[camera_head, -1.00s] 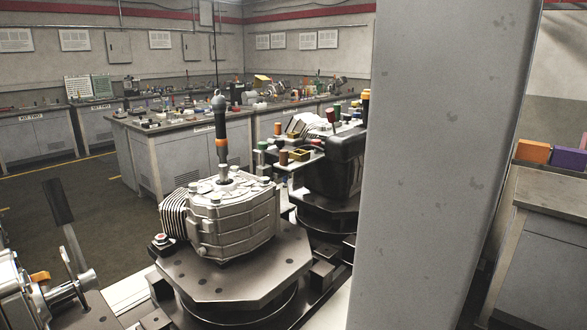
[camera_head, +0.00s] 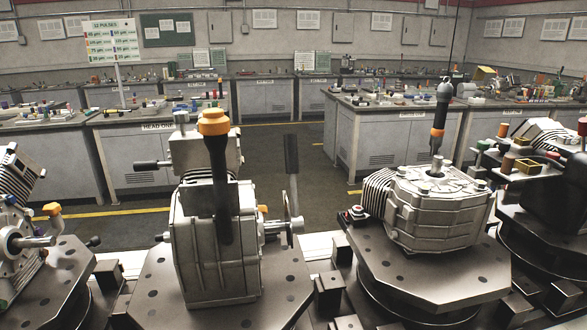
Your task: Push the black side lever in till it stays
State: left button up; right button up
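A grey gearbox housing (camera_head: 190,240) stands on an octagonal plate in the middle left of the head view. A black lever (camera_head: 221,180) with an orange cap (camera_head: 213,122) runs upright across its front face. A short black handle (camera_head: 147,165) sticks out to the left from its upper block. On its right side a flat dark upright lever (camera_head: 291,165) stands near a metal shaft end. I cannot tell for sure which of these is the black side lever, or whether any is pushed in. Neither of my grippers is in view.
A second housing (camera_head: 435,210) with an upright black-and-orange tool stands on an octagonal plate (camera_head: 430,285) to the right. Further fixtures stand at the far left and far right edges. Workbenches (camera_head: 390,140) line the back. Open floor (camera_head: 270,150) lies between fixtures and benches.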

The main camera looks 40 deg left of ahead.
aim_at(148, 165)
jog(key=u, duration=0.4)
jog(key=k+l+u, duration=0.1)
jog(key=u, duration=0.75)
jog(key=k+u, duration=0.15)
jog(key=u, duration=0.25)
